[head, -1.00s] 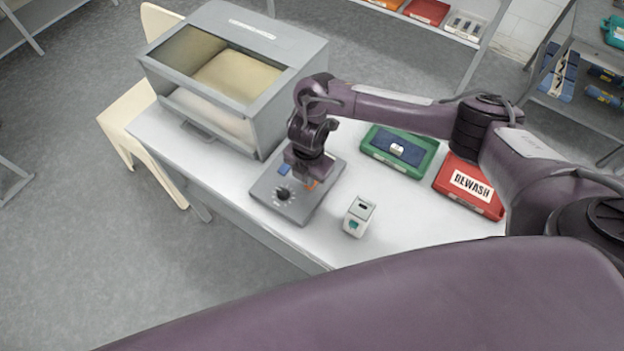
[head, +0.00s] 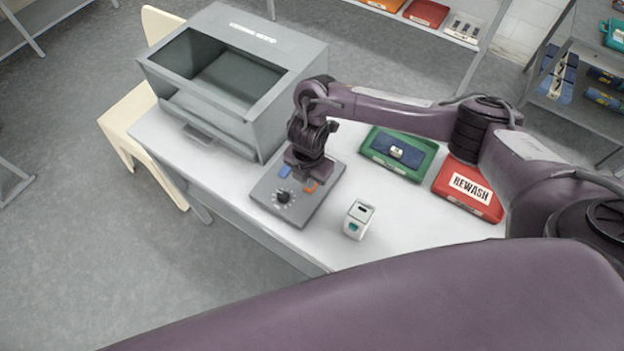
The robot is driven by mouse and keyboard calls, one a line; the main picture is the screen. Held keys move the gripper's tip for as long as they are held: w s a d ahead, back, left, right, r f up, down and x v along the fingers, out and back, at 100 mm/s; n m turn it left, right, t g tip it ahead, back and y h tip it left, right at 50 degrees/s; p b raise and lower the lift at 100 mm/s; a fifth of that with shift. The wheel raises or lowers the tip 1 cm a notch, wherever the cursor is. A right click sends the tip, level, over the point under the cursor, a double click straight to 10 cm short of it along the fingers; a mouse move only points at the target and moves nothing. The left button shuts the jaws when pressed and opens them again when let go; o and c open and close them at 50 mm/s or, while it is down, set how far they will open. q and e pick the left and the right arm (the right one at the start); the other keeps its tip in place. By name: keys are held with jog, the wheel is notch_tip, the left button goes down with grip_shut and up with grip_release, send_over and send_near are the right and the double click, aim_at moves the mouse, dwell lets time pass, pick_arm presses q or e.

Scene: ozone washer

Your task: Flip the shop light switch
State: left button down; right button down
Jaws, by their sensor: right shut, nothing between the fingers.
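A grey control panel (head: 318,208) lies on the white table, with a blue switch (head: 285,172), an orange switch (head: 310,187) and a black dial (head: 283,197). I cannot read which control is the shop light switch. My right gripper (head: 307,180) points down over the panel's far part, shut and empty, close beside the orange switch. Contact with it cannot be told, and the gripper hides part of the panel. My left gripper is not in view.
A grey open-fronted box (head: 288,98) with a dark inside stands left of the panel. A white dispenser-like item (head: 358,220), a green tray (head: 425,170) with a blue case (head: 400,152) and a red REWASH tray (head: 487,207) are on the right.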

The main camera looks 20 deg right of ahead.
notch_tip(320, 180, up, 6)
jog(key=p, duration=0.4)
jog(key=shift+s+f, duration=0.1)
jog(key=shift+f, duration=0.15)
dwell(0.3)
